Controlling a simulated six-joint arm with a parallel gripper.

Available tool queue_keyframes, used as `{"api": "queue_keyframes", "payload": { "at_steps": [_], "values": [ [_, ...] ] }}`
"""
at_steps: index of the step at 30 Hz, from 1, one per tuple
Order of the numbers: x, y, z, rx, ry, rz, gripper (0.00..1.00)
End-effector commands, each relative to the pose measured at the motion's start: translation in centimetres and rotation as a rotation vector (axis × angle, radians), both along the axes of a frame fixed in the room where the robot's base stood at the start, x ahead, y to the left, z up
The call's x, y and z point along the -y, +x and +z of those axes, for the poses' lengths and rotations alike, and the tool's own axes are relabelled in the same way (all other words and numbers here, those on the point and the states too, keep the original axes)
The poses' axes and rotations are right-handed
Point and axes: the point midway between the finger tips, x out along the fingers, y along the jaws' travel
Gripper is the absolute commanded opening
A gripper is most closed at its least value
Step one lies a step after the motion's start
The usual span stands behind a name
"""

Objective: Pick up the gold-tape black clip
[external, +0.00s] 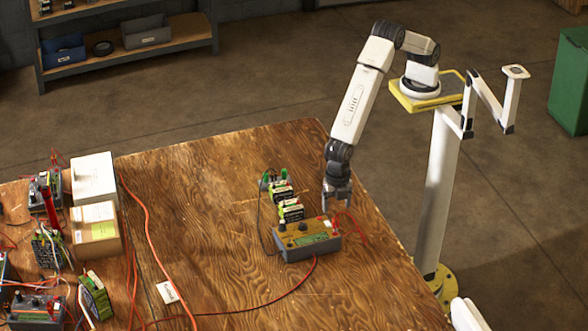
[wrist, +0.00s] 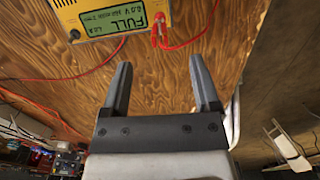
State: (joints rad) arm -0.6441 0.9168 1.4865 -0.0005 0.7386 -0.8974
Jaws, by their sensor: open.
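I cannot make out the gold-tape black clip for certain in either view. A thin black lead (external: 259,222) runs from the charger's left side up toward the green-ended battery holder (external: 273,180); any clip on it is too small to tell. The yellow-brown charger (external: 300,251) sits on the wooden table, its display reading FULL in the wrist view (wrist: 85,22). A red clip (wrist: 158,30) stands at its edge. My gripper (wrist: 160,72) is open and empty, pointing down beside the charger and batteries in the external view (external: 337,205).
Two batteries (external: 282,193) (external: 291,211) stand between holder and charger. Red wires (external: 350,225) loop at the charger's right. White and brown boxes (external: 95,180) (external: 96,232) and several devices crowd the table's left. Bare wood (external: 190,170) lies at the back.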

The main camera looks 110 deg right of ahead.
Motion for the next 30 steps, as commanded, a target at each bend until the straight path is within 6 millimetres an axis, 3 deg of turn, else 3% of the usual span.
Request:
{"api": "queue_keyframes", "payload": {
  "at_steps": [2, 3, 4, 17, 23, 30],
  "values": [
    [0.0, 0.0, 0.0, 0.0, 0.0, 0.0, 0.79],
    [0.0, 0.0, 0.0, 0.0, 0.0, 0.0, 0.66],
    [0.0, 0.0, 0.0, 0.0, 0.0, 0.0, 0.65],
    [1.0, 0.6, 0.0, -0.004, 0.004, -0.003, 0.65],
    [4.9, 3.0, -0.2, -0.015, 0.023, -0.008, 0.65],
    [13.6, 6.7, -0.5, -0.025, 0.073, -0.011, 0.65]
  ]
}}
